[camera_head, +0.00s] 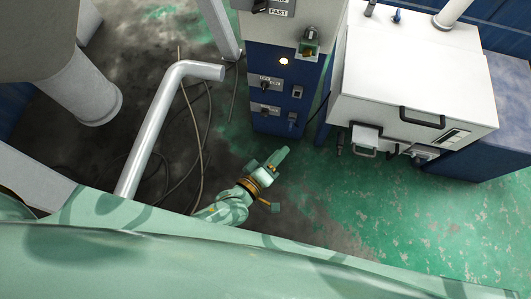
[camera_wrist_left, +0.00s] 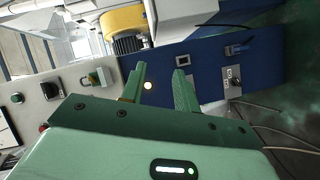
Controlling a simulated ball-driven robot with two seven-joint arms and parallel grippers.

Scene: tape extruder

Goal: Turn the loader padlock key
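The blue cabinet front (camera_head: 279,79) carries several small controls. I cannot tell for sure which fitting is the padlock key. My left gripper (camera_head: 284,154) is below and in front of the cabinet in the head view, apart from it. In the left wrist view its two green fingers (camera_wrist_left: 159,84) stand apart with nothing visible between them, in front of the panel. My right gripper is not in view.
A lit lamp (camera_head: 284,61), labelled rotary switches (camera_head: 265,86) and a square switch (camera_head: 297,91) are on the panel. A white machine (camera_head: 413,80) with black handles stands to the right. A grey pipe (camera_head: 155,125) and loose cables lie left. Green floor (camera_head: 400,210) is open at right.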

